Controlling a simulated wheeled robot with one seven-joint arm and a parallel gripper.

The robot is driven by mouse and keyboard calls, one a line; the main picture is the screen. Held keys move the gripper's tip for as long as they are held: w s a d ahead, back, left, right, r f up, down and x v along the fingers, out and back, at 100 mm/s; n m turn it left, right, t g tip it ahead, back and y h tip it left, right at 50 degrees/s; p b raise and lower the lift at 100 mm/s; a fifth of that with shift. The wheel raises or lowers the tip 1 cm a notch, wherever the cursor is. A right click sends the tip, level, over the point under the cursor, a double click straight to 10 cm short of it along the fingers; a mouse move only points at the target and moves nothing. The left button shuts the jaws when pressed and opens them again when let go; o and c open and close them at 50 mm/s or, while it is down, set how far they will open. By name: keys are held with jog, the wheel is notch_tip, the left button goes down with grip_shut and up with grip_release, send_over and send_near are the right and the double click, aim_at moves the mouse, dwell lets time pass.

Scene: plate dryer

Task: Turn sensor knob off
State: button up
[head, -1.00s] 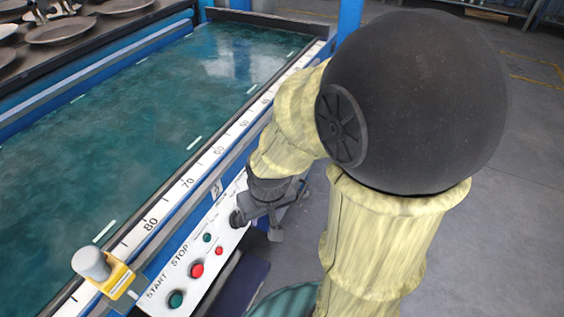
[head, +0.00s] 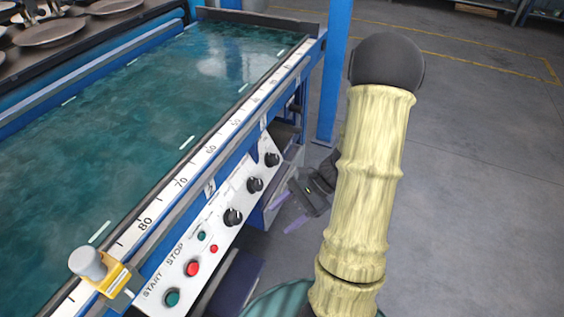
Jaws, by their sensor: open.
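Three black knobs sit in a row on the white slanted control panel of the dryer in the head view: a near knob (head: 233,217), a middle knob (head: 255,184) and a far knob (head: 272,159). I cannot read which one is the sensor knob, and their settings are too small to tell for sure. My gripper (head: 289,211) is open and empty, to the right of the panel. Its two purplish fingers point left toward the panel and appear apart from every knob. Part of the gripper's mount is hidden behind my arm.
Green buttons (head: 172,298) and red buttons (head: 193,268) lie on the near part of the panel. A yellow sensor bracket (head: 115,276) stands on the white scale rail (head: 160,205). A blue post (head: 333,85) rises beyond the panel. The grey floor at right is clear.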

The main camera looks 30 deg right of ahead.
aim_at(278, 161)
jog(key=w+d+f+m+t, duration=0.1)
jog(key=w+d+m+t, duration=0.2)
jog(key=d+m+t, duration=1)
jog(key=d+t, duration=0.1)
jog(key=d, duration=0.3)
jog(key=shift+d+f, duration=0.25)
jog(key=shift+d, duration=0.15)
jog(key=shift+w, duration=0.1)
jog(key=b+x, duration=0.4)
jog(key=x, duration=1.3)
jog(key=shift+w+a, duration=0.15)
jog(key=shift+w, duration=0.05)
jog(key=c, duration=1)
